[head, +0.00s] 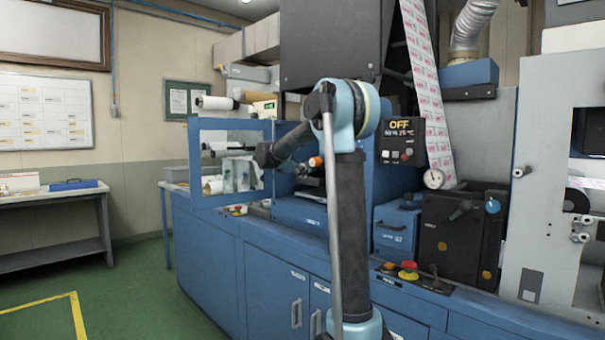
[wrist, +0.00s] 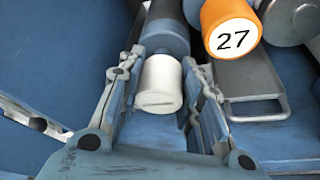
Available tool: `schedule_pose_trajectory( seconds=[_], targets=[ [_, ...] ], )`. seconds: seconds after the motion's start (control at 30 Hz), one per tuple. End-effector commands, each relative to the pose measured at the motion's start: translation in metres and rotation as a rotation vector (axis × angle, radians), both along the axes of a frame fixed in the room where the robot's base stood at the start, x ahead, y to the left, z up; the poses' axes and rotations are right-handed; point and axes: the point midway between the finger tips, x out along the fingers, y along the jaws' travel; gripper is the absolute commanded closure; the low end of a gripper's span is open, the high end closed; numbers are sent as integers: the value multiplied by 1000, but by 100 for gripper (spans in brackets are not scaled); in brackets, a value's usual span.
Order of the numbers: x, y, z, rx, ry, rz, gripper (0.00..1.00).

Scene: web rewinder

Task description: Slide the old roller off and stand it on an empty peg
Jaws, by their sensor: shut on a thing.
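In the wrist view my gripper (wrist: 163,60) is shut on a roller, with its white end piece (wrist: 160,88) between the two fingers. The dark grey body of the roller (wrist: 165,28) runs on beyond the fingertips, and its far end is out of frame, so I cannot tell whether it is still on a shaft. In the head view my arm reaches toward the blue machine, and my gripper is not clearly made out there. I cannot make out an empty peg in either view.
An orange cap marked 27 (wrist: 228,27) sits close to the right of the held roller. It also shows in the head view (head: 315,162). A metal bracket (wrist: 255,90) lies below it. A blue window frame (head: 228,124) stands left of my arm. The green floor (head: 125,280) is clear.

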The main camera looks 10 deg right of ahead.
Motion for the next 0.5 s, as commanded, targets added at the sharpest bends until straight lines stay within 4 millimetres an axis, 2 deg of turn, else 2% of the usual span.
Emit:
schedule_pose_trajectory(
  seconds=[0.5],
  targets=[
    [-17,24,0,-1,0,1,94]
  ],
)
